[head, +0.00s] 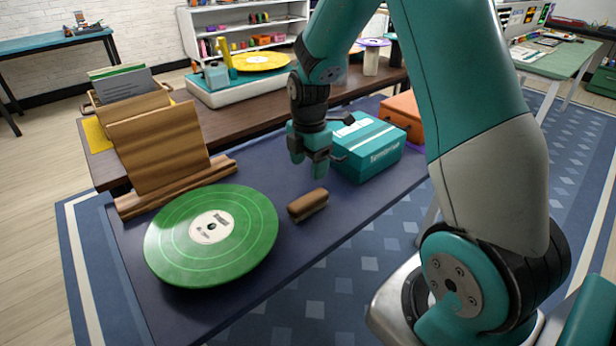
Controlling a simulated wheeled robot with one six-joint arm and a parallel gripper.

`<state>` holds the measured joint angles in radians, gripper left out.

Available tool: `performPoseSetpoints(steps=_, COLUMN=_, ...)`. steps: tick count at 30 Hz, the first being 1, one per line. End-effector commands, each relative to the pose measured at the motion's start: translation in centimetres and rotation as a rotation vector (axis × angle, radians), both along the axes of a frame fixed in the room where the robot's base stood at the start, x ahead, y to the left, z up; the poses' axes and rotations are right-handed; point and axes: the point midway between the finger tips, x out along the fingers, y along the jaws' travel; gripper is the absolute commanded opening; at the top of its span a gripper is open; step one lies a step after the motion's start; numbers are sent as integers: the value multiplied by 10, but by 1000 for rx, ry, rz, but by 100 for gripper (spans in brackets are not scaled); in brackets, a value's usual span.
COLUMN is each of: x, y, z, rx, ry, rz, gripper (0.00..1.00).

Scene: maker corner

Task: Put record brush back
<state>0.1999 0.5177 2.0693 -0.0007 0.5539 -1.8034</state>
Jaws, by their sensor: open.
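My gripper (309,172) hangs above and behind the brush, pointing down, open and empty. It is apart from the brush. One finger is partly hidden behind the other.
A green record (176,246) lies left of the brush. A wooden stand (160,148) rises behind it. A teal box (370,150) sits close right of my gripper, with an orange box (404,112) beyond. A turntable with a yellow record (261,61) stands behind.

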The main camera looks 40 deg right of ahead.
Motion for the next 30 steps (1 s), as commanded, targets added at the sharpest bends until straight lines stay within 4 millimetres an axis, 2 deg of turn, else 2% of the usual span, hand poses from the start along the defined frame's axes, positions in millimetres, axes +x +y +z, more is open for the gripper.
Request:
performPoseSetpoints(steps=2, x=-1, y=5, z=9, rx=5, ry=-6, rz=-14, gripper=68)
performPoseSetpoints(steps=4, x=-5, y=19, z=21, rx=21, ry=-15, rz=-55, gripper=68)
performPoseSetpoints(steps=8, x=-27, y=73, z=59, rx=93, ry=-39, rz=-225, gripper=68)
performPoseSetpoints(steps=11, x=-63, y=124, z=93, rx=172, ry=-30, rz=-407, gripper=68)
performPoseSetpoints(steps=12, x=-80, y=143, z=105, rx=204, ry=-17, rz=-481, gripper=68)
performPoseSetpoints(steps=15, x=-127, y=180, z=128, rx=268, ry=33, rz=-653, gripper=68)
performPoseSetpoints(steps=18, x=-169, y=204, z=142, rx=308, ry=92, rz=-793, gripper=68)
performPoseSetpoints(steps=21, x=-200, y=218, z=150, rx=328, ry=139, rz=-891, gripper=68)
performPoseSetpoints(steps=24, x=-217, y=223, z=153, rx=333, ry=171, rz=-949, gripper=68)
performPoseSetpoints(steps=30, x=-223, y=225, z=154, rx=333, ry=184, rz=-976, gripper=68)
